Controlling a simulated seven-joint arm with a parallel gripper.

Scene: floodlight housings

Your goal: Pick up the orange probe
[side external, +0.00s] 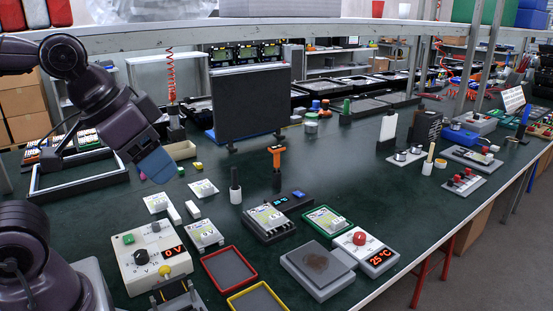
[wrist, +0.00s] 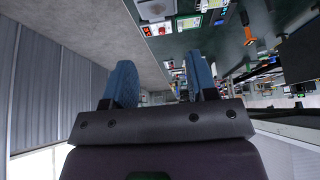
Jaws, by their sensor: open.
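The orange probe (side external: 276,153) stands upright near the middle of the dark green bench, its T-shaped orange top above a dark lower part. A small orange shape in the wrist view (wrist: 249,36) looks like the same probe, far from the fingers. My gripper (side external: 158,168) is in the air to the left of the probe, well apart from it. In the wrist view, my gripper (wrist: 163,80) shows two blue fingers spread apart with nothing between them.
A black panel (side external: 250,103) stands behind the probe. A white cup with a dark handle (side external: 235,188) is to its left. A circuit-board device (side external: 268,222) and a blue-display box (side external: 294,201) lie in front. Red (side external: 230,250) and yellow trays (side external: 232,303) sit near the front edge.

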